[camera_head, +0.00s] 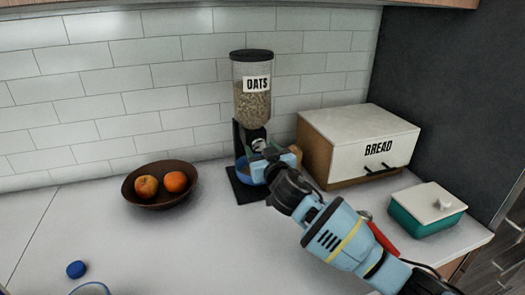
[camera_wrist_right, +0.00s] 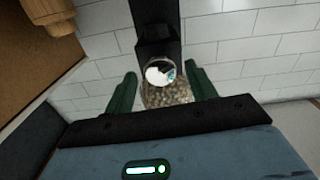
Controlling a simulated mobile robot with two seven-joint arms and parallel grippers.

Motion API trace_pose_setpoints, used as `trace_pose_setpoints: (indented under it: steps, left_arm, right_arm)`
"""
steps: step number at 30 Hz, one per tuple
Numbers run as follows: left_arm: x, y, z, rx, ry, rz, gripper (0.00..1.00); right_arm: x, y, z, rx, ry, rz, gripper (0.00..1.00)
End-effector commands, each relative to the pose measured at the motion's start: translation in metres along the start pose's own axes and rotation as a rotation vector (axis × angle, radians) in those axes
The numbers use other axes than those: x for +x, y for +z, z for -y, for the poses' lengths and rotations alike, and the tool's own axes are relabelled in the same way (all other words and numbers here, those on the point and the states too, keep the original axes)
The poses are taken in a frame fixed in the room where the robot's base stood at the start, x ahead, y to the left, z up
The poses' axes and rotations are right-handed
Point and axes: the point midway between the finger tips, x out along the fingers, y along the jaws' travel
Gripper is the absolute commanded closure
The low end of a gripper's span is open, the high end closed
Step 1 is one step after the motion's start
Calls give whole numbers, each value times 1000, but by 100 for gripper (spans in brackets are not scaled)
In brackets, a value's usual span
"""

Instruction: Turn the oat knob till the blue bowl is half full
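The oat dispenser (camera_head: 252,92) stands upright against the tiled wall, its clear hopper holding oats. The blue bowl (camera_head: 246,174) sits on its black base; only its left part shows, and its contents are hidden behind my right gripper. My right gripper (camera_head: 268,155) is at the front of the dispenser, at knob height. In the right wrist view, the shiny round oat knob (camera_wrist_right: 159,72) lies between the two dark green fingers of my right gripper (camera_wrist_right: 162,84). The fingers are apart, with a gap to the knob on each side. My left gripper is not in view.
A white-topped bread box (camera_head: 360,140) stands right of the dispenser, close to my right arm. A teal dish with a white lid (camera_head: 428,210) is at the right. A brown fruit bowl (camera_head: 160,201) is at the left. The counter's front left is mostly clear, with a blue cap (camera_head: 76,269).

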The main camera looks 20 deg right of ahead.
Motion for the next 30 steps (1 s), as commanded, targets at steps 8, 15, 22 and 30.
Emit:
trace_pose_setpoints:
  steps: [8, 15, 22, 30]
  left_arm:
    - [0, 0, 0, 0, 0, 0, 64]
    - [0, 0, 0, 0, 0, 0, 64]
    - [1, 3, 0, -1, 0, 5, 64]
    - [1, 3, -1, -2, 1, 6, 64]
  right_arm:
    - [0, 0, 0, 0, 0, 0, 82]
    - [0, 0, 0, 15, 0, 1, 86]
    - [0, 2, 1, 106, -1, 2, 86]
    - [0, 1, 2, 326, 0, 3, 86]
